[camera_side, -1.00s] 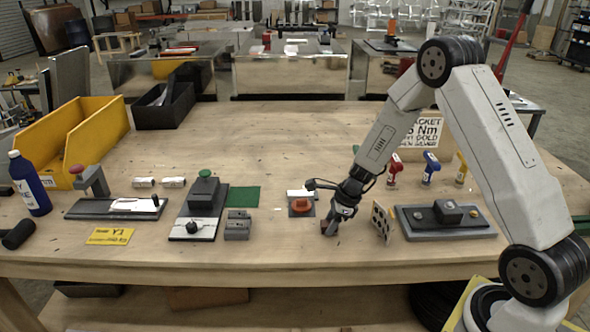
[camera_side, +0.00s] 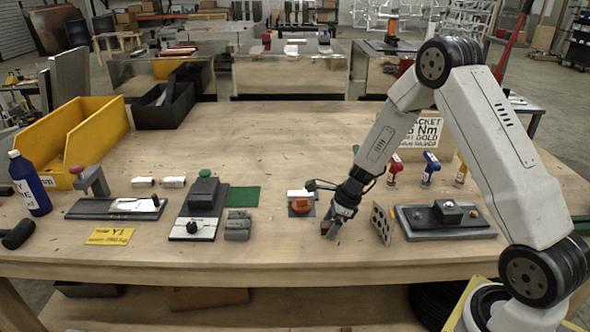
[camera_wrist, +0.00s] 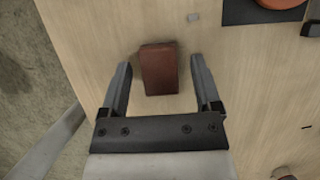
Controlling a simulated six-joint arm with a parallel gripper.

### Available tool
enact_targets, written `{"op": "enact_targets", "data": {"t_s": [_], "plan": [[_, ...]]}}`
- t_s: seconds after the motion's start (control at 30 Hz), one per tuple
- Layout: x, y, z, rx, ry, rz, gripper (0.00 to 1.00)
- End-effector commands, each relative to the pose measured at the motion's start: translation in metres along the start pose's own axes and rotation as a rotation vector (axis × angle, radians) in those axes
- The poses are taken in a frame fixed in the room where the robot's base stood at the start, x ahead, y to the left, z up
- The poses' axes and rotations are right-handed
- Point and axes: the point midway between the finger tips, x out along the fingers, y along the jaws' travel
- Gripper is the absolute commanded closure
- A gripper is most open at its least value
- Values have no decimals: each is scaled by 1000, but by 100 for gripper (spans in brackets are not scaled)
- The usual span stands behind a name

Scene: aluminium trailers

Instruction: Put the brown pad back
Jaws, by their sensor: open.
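The brown pad (camera_wrist: 159,69) is a small reddish-brown block lying on the wooden table. In the wrist view it sits between the tips of my open gripper (camera_wrist: 159,80), with a gap on each side. In the side view my gripper (camera_side: 329,232) is low over the table near its front edge. The pad (camera_side: 325,227) is mostly hidden there by the fingers. A green mat (camera_side: 243,197) lies flat left of centre.
An orange part (camera_side: 301,206) on a dark plate is just left of my gripper. An upright holed plate (camera_side: 381,223) and a grey fixture (camera_side: 445,233) stand to its right. Grey blocks (camera_side: 238,226) are further left.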

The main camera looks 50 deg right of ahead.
Motion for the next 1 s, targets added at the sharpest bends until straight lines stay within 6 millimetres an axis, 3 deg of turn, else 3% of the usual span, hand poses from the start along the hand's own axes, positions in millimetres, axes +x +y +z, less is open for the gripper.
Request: {"op": "enact_targets", "data": {"t_s": [0.37,1.0], "plan": [[-27,-1,1,0,-2,-2,19],[-109,-1,1,0,-3,-2,19]]}}
